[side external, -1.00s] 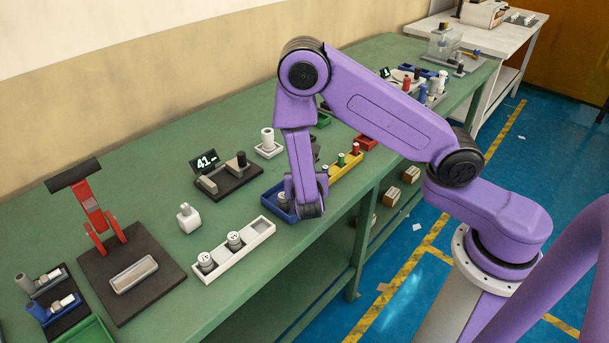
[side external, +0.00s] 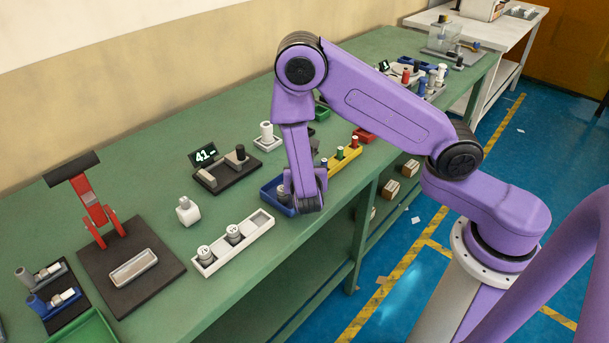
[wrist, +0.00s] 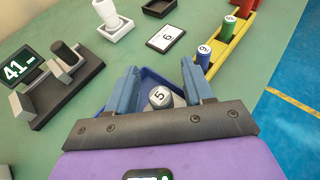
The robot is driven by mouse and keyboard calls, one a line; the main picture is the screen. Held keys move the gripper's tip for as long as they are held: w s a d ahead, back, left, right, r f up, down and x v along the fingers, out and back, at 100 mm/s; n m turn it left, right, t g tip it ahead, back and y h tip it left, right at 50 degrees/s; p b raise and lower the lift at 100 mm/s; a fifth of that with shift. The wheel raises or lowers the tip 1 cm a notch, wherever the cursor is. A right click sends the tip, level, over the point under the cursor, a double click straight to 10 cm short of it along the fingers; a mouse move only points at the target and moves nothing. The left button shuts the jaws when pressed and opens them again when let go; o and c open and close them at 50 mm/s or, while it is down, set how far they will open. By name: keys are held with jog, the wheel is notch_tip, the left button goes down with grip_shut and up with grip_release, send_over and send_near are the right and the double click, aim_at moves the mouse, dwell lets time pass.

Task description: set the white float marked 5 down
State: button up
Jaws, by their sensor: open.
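The white float marked 5 (wrist: 160,97) stands in the blue tray (wrist: 150,74), its grey-white numbered top facing the wrist camera. My gripper (wrist: 160,72) is open, with one blue-grey finger on each side of the float. In the wrist view, gaps show between the float and the fingers. In the side view, my gripper (side external: 311,202) is low at the right end of the blue tray (side external: 268,194). The fingertips are mostly hidden there behind my wrist. The float's lower part is hidden in the wrist view.
A yellow rack (side external: 345,164) with coloured floats stands right of the blue tray. A long white tray (side external: 232,246) with two floats is to the left. A dark scale (side external: 226,174) reading 41 and a white holder (side external: 267,142) are behind. A card marked 6 (wrist: 166,37) lies beyond the tray.

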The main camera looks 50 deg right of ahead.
jog(key=v, duration=1.2)
jog(key=s+d+r+m+g+y, duration=0.2)
jog(key=s+d+r+m+g, duration=0.35)
jog(key=s+m, duration=0.2)
jog(key=s+r+m+g+y, duration=0.4)
jog(key=s+m+y, duration=0.3)
jog(key=s, duration=0.6)
jog(key=shift+a+r+y, duration=0.3)
jog(key=shift+r+y, duration=0.2)
jog(key=shift+r, duration=0.15)
